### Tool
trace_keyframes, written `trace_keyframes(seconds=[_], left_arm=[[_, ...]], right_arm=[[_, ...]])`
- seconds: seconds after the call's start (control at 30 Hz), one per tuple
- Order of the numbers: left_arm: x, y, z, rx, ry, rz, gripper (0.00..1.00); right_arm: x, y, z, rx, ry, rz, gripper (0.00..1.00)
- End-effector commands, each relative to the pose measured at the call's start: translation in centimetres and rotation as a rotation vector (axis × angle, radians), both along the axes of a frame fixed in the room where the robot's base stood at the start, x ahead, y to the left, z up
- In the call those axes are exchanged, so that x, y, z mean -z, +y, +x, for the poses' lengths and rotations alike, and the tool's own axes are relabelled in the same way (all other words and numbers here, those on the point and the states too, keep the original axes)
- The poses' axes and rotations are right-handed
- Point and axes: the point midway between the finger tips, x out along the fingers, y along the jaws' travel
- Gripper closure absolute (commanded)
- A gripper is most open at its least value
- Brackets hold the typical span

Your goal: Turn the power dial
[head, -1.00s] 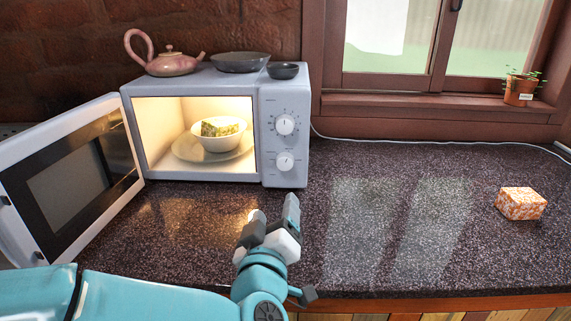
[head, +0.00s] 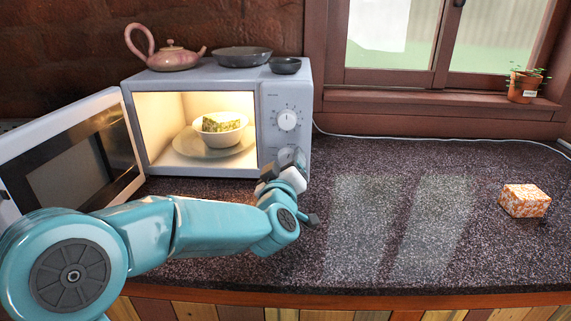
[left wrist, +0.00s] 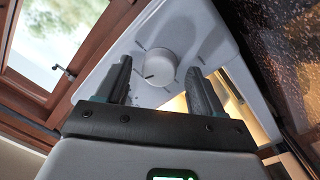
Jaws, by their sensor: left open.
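The white microwave (head: 215,74) stands at the back left of the counter with its door (head: 70,150) swung open to the left. Its right panel carries an upper dial (head: 287,120) with tick marks around it. The lower dial is mostly hidden behind my left gripper (head: 286,166) in the head view. My left gripper is at the lower part of the panel. In the left wrist view, a round white dial (left wrist: 157,66) shows between the two spread fingers of my left gripper (left wrist: 160,80), with a gap on each side. My right gripper is not in view.
A white bowl (head: 220,138) with food sits on the plate inside the lit microwave. A pink teapot (head: 173,57) and two dark bowls (head: 242,56) stand on top. An orange-and-white box (head: 524,201) lies at the right. The middle counter (head: 390,220) is clear.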

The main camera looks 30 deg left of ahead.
Motion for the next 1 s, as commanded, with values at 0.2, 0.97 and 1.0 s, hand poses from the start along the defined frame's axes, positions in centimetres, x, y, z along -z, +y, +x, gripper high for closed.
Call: trace_keyframes(seconds=[0.2,0.97,1.0], left_arm=[[0.0,0.2,0.3,-0.001,-0.001,-0.001,0.33],[0.4,0.1,0.3,0.001,-0.065,-0.102,0.88],[0.4,0.1,0.3,0.001,-0.08,-0.125,0.88]], right_arm=[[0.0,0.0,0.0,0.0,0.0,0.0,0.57],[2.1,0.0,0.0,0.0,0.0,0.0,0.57],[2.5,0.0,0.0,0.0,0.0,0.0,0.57]])
